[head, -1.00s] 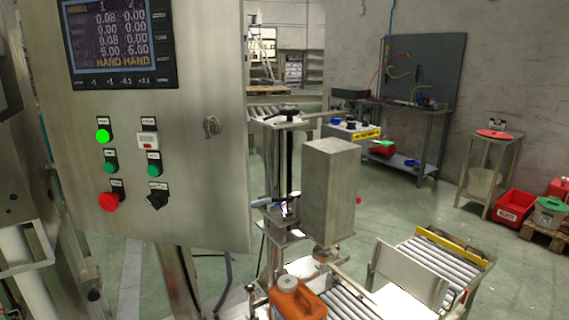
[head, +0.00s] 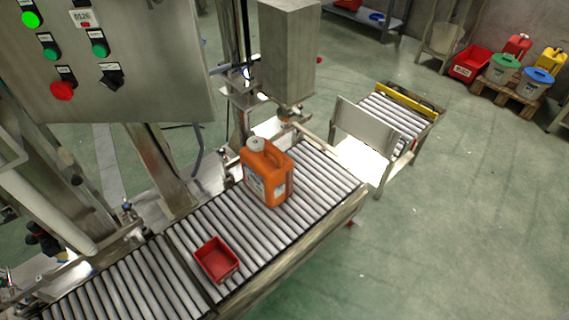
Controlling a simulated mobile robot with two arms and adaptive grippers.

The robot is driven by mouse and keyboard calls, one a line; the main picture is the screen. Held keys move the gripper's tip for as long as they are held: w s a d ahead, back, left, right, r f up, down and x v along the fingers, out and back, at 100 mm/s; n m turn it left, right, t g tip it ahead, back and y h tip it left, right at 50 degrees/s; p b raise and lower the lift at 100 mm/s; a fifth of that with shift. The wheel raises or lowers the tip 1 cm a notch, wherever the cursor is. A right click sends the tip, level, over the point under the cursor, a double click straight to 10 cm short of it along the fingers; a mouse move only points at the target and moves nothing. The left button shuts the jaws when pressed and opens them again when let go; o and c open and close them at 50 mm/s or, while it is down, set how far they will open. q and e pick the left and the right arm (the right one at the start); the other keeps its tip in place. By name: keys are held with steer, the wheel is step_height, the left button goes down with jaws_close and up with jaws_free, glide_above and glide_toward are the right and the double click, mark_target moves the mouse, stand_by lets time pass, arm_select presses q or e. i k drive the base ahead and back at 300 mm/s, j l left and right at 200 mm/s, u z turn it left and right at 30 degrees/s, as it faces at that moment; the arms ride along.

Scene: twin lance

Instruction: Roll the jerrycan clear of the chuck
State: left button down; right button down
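An orange jerrycan (head: 268,178) with a pale cap stands upright on the roller conveyor (head: 322,178). The chuck (head: 291,115) appears to be the small fitting under the grey box-shaped head (head: 287,60), behind and slightly right of the jerrycan. In the picture the jerrycan's cap lies lower left of it; the exact gap between them cannot be told. Neither of my grippers shows in the head view.
A red open bin (head: 216,260) sits on the rollers, nearer than the jerrycan. A steel control panel (head: 150,85) hangs at the upper left. Beyond a metal plate (head: 366,128), a second roller section (head: 395,118) has a yellow bar. Open green floor lies at right.

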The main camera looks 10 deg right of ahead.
mark_target(268, 173)
steer(key=l+u, duration=0.15)
steer(key=u, duration=0.5)
steer(key=l+u, duration=0.3)
steer(key=l, duration=0.15)
steer(key=l+u, duration=0.5)
steer(key=l, duration=0.35)
steer(key=k+l+u, duration=0.1)
steer(key=l, duration=0.4)
steer(key=k+l, duration=0.1)
steer(key=l, duration=0.35)
steer(key=k+l+u, duration=0.1)
steer(key=l, duration=0.35)
